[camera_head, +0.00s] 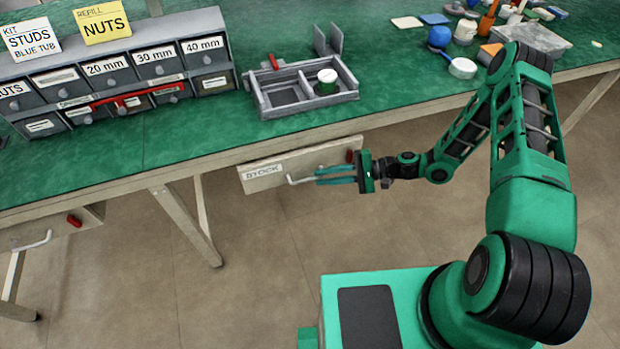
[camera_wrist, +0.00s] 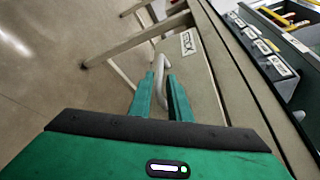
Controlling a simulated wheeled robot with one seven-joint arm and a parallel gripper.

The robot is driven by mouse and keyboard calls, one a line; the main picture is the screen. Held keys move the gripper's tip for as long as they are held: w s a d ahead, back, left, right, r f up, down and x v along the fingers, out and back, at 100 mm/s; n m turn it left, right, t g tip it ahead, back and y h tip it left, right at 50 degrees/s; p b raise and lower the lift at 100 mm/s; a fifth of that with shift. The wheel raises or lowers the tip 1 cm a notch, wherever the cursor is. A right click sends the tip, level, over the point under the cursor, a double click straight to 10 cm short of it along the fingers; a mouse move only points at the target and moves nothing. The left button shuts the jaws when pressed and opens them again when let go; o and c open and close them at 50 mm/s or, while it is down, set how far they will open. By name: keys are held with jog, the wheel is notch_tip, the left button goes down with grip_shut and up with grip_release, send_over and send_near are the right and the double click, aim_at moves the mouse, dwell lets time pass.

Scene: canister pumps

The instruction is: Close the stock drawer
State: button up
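The stock drawer (camera_head: 262,174) has a pale front with a STOCK label, under the green bench's front edge. It seems close to the bench edge; I cannot tell how far out it stands. Its pale bar handle (camera_head: 294,181) sits right of the label. My gripper (camera_head: 318,175) is at the drawer front, with its two green fingers apart and pointing at the handle side. In the wrist view the handle (camera_wrist: 164,52) runs down between the parted fingertips (camera_wrist: 161,75). I cannot tell whether a finger touches it.
A grey divided tray (camera_head: 262,98) holding a green-and-white pot stands on the bench above the drawer. A grey bin rack (camera_head: 110,65) is at the left. Another drawer with a handle (camera_head: 35,243) shows lower left. Bench legs (camera_head: 185,222) stand left of the stock drawer.

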aim_at(315, 178)
jog(key=shift+x, duration=2.75)
grip_shut()
